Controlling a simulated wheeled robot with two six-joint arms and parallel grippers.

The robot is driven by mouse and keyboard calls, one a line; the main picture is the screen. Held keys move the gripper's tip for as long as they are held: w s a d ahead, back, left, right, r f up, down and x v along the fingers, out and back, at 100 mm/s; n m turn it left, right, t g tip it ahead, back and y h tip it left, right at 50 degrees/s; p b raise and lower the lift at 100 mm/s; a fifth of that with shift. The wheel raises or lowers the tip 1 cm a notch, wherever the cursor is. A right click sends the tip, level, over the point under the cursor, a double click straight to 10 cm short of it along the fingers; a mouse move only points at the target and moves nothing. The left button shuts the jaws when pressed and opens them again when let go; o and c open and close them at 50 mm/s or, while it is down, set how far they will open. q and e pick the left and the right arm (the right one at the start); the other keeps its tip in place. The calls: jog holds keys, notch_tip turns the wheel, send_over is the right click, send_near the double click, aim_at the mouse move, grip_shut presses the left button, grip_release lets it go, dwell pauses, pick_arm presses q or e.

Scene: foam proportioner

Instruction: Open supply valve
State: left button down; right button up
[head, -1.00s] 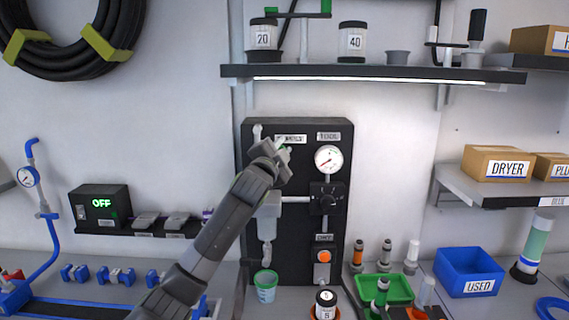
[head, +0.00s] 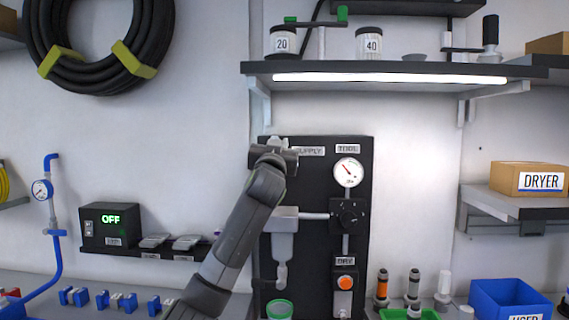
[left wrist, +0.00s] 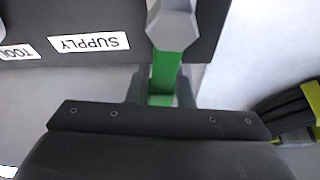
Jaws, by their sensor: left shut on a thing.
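The supply valve is at the upper left of the black panel (head: 318,225), beside the SUPPLY label (head: 309,151). Its grey body shows at the top of the left wrist view (left wrist: 174,22), and its green handle (left wrist: 164,70) runs from there down between my fingers. My left gripper (left wrist: 163,92) is shut on the green handle. In the head view my left gripper (head: 275,152) covers most of the valve and hides the handle. My right gripper is not in view.
The TOOL gauge (head: 347,172), a black knob (head: 349,215) and an orange button (head: 345,283) sit on the panel, right of my arm. A lit shelf (head: 390,70) with jars hangs above. A green-rimmed cup (head: 279,309) stands below.

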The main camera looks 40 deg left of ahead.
pick_arm(q)
jog(key=shift+s+a+n+g+y+b, duration=0.2)
jog(key=shift+a+n+y+b, duration=0.1)
jog(key=shift+n+b, duration=0.25)
jog(key=shift+s+a+n+g+y+b, duration=0.1)
jog(key=shift+a+n+g+y+b, duration=0.2)
jog(key=shift+n, duration=0.35)
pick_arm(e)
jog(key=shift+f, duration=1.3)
pick_arm(q)
jog(key=shift+d, duration=0.15)
jog(key=c, duration=1.3)
grip_release()
jog(key=shift+s+d+f+b, duration=0.2)
jog(key=shift+s+f+b, duration=0.05)
jog(key=shift+s+b, duration=0.15)
jog(key=shift+b+v, duration=2)
jog(key=shift+v, duration=6.15)
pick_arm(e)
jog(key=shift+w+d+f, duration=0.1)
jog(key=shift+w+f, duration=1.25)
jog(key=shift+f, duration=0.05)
